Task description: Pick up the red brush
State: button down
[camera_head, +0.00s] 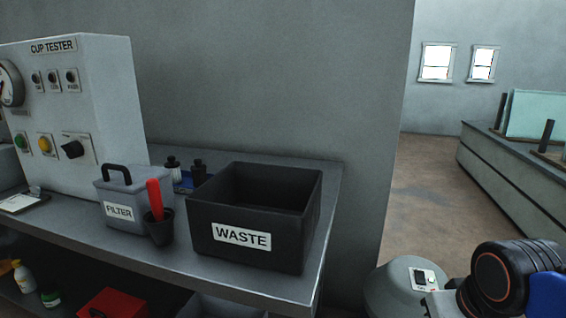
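A red handle, which looks like the brush (154,198), stands tilted in a small dark cup (160,230) near the front edge of the grey table. Its lower part is hidden inside the cup. The cup stands between the grey FILTER box and the black WASTE bin. Part of my arm shows at the bottom right, well away from the cup. My gripper is not in view.
The black WASTE bin (246,258) is just right of the cup. The grey FILTER box (104,192) is close on its left. The CUP TESTER machine (112,100) stands behind at left. Floor is open at right.

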aim_at(153, 186)
jog(key=u, duration=1.25)
